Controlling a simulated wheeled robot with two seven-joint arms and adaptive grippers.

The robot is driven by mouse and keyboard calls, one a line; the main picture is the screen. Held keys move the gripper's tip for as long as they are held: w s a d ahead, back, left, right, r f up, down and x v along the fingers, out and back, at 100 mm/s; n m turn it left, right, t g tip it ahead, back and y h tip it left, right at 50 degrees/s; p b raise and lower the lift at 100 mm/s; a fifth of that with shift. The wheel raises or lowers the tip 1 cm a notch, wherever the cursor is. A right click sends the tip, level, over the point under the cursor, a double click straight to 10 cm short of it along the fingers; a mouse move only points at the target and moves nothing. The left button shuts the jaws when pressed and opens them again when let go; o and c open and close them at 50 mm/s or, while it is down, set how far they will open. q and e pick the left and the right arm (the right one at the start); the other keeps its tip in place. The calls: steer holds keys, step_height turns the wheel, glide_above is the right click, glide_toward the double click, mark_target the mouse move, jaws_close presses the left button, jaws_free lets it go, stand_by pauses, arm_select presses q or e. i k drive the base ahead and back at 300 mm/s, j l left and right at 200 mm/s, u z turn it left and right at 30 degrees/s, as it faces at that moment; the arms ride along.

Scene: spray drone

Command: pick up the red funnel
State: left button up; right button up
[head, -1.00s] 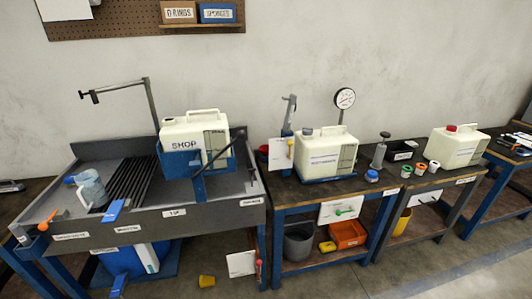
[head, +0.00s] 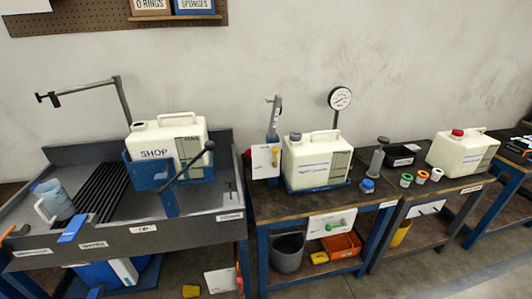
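No red funnel shows clearly. A small red patch (head: 248,153) shows at the left edge of the white card on the middle bench; most of it is hidden and I cannot tell what it is. A cream jug with a red cap (head: 457,132) stands on the bench to the right. Neither of my grippers is in the head view.
A grey sink (head: 190,228) holds the SHOP jug (head: 168,140) and a clear pitcher (head: 54,202). The middle bench (head: 290,205) carries another jug (head: 318,160) and a gauge (head: 340,98). A yellow cup (head: 191,291) lies on the floor. The middle bench's front top is mostly bare.

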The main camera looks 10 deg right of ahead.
mark_target(248, 152)
steer(key=i+l+z, duration=0.35)
steer(key=i+l, duration=0.65)
